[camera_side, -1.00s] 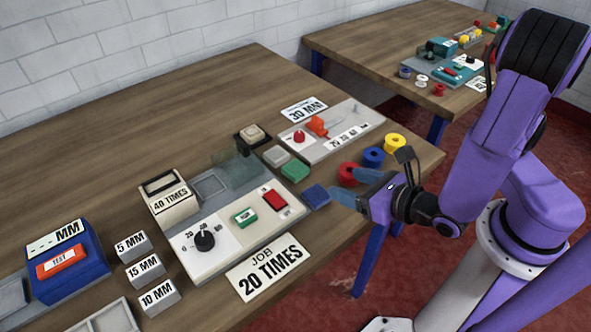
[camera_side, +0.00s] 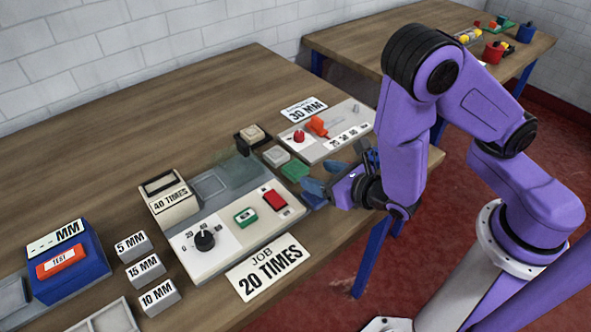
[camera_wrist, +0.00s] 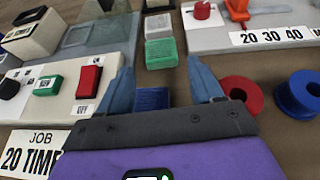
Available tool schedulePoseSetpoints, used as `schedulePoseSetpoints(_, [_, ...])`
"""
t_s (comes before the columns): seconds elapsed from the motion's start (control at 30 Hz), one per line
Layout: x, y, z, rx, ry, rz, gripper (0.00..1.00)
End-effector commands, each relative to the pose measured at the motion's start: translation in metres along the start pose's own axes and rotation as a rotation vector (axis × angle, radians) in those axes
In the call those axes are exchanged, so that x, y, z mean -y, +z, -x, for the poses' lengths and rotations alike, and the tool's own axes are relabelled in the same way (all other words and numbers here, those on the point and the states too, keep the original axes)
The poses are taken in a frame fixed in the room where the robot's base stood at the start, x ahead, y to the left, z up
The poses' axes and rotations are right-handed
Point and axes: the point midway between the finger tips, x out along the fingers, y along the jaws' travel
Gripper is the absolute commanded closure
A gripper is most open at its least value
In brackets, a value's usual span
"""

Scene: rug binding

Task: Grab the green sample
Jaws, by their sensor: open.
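The green sample (camera_side: 295,171) is a small flat green block on the wooden table, between a pale grey-white block and a blue block. In the wrist view the green sample (camera_wrist: 161,53) lies ahead of my fingertips, roughly centred between them. My gripper (camera_side: 308,186) is open and empty, with blue fingers just short of the green sample. In the wrist view my gripper (camera_wrist: 160,78) has a finger on each side of the blue block (camera_wrist: 151,98), which lies nearer to me. In the side view the fingers partly hide the blue block (camera_side: 312,200).
The white block (camera_wrist: 159,26) sits just beyond the green one. A machine panel (camera_side: 225,240) with a dial and red and green buttons stands left. A grey panel (camera_side: 340,145) stands behind. Red (camera_wrist: 241,93) and blue (camera_wrist: 301,93) spools stand to the right.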

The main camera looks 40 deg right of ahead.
Motion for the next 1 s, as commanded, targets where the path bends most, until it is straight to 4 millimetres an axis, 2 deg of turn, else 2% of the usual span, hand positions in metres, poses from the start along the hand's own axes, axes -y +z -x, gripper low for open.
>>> schedulePoseSetpoints(0.1, [0.002, 0.0, -0.015, 0.001, -0.006, -0.005, 0.34])
schedulePoseSetpoints(0.33, [0.002, -0.002, -0.028, 0.001, -0.005, -0.003, 0.34])
schedulePoseSetpoints(0.63, [0.0, -0.006, -0.066, 0.001, -0.005, -0.005, 0.34])
schedulePoseSetpoints(0.97, [0.001, -0.008, -0.072, -0.006, -0.005, 0.001, 0.34])
schedulePoseSetpoints(1.0, [0.001, -0.008, -0.072, -0.006, -0.005, 0.001, 0.45])
